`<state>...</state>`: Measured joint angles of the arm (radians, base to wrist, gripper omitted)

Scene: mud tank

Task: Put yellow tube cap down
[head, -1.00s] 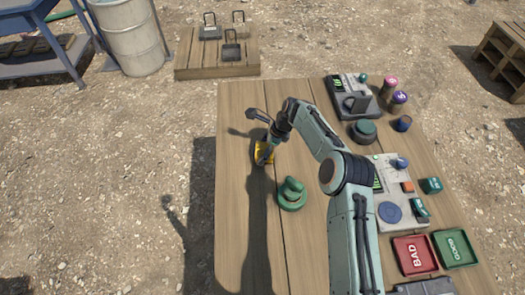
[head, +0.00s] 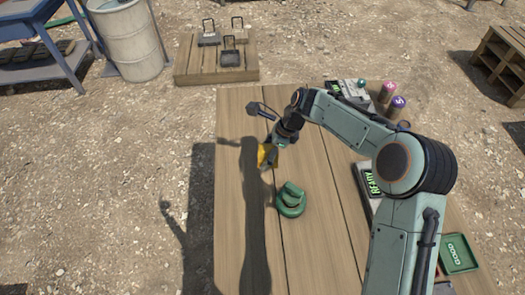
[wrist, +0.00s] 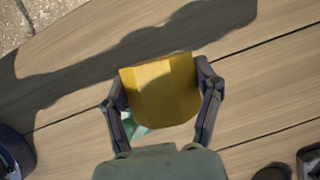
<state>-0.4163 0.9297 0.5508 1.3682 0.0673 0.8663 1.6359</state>
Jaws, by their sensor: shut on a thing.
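The yellow tube cap (wrist: 162,92) is between the two fingers of my gripper (wrist: 160,110) in the wrist view. The fingers are shut on its sides. In the head view the yellow cap (head: 263,155) hangs at my gripper (head: 268,148), over the left part of the wooden table (head: 232,225). It appears raised a little above the planks, but the exact gap cannot be told. The fingers partly hide the cap in the head view.
A green rounded object (head: 290,200) sits on the table just right of and nearer than the cap. A green GOOD tray (head: 457,253) and several devices and jars stand along the right side, partly hidden by my arm. The table's left strip is clear.

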